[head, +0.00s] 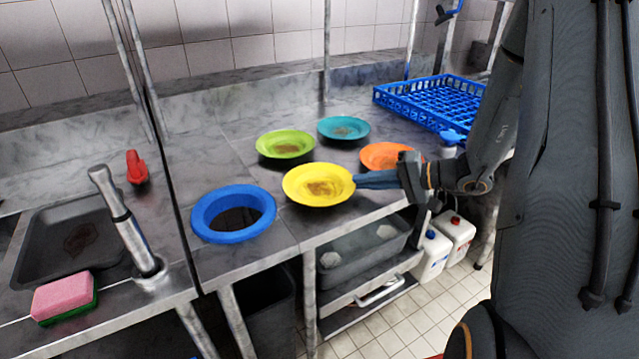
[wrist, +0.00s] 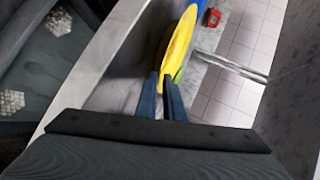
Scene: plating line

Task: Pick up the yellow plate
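The yellow plate (head: 318,185) has a brown stain in its middle and appears at the front edge of the steel counter (head: 262,262). My gripper (head: 358,181) reaches in from the right, at the plate's right rim. In the wrist view the plate (wrist: 179,45) shows nearly edge-on, with its rim between the two close-set fingertips (wrist: 161,77). The fingers look shut on the rim. I cannot tell whether the plate is clear of the counter.
Green (head: 285,145), teal (head: 343,129) and orange (head: 385,156) plates lie behind and right. A blue-rimmed hole (head: 264,222) is at left. A blue rack (head: 425,104) stands at the back right. A red-handled tool (head: 137,167) and a sponge (head: 64,296) lie farther left.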

